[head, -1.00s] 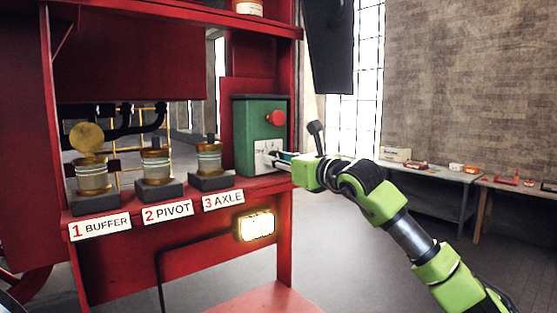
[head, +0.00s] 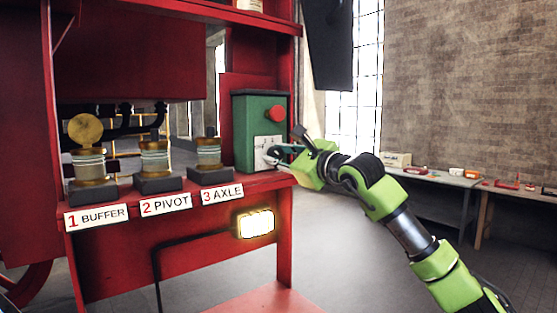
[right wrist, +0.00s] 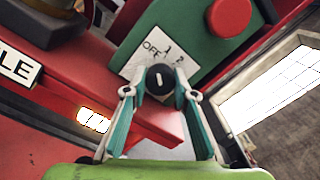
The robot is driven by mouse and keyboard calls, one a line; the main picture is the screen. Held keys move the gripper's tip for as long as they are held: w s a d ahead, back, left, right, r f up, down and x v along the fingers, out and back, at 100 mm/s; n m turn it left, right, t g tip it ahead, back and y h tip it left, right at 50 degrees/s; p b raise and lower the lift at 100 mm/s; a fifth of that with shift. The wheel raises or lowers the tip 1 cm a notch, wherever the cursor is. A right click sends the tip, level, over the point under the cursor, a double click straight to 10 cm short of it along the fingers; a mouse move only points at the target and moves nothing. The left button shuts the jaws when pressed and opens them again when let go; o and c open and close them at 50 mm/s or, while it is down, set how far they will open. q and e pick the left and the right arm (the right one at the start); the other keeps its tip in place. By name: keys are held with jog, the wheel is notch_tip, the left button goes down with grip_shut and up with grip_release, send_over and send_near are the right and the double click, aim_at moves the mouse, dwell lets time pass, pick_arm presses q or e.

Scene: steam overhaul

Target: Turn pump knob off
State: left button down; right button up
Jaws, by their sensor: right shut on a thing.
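The pump control box (head: 259,115) is green and stands on the right end of the red shelf. It has a red button (head: 276,113) on its front and a white dial plate below, which also shows in the right wrist view (right wrist: 137,67) with "OFF", "1" and "2". The black round knob (right wrist: 160,80) has a white line, which runs nearly upright in the right wrist view. My right gripper (right wrist: 155,91) is shut on the knob, one finger on each side. In the head view my right gripper (head: 284,153) reaches the box from the right. My left gripper is not in view.
Lubricator cups labelled "BUFFER" (head: 90,165), "PIVOT" (head: 155,158) and "AXLE" (head: 208,153) stand left of the box on the red shelf. A lit lamp (head: 256,223) hangs below. Workbenches (head: 430,176) stand by the brick wall.

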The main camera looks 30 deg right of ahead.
jog(key=shift+n, duration=0.7)
jog(key=o, duration=1.1)
jog(key=s, duration=1.2)
jog(key=shift+d+f, duration=0.15)
jog(key=shift+d, duration=0.15)
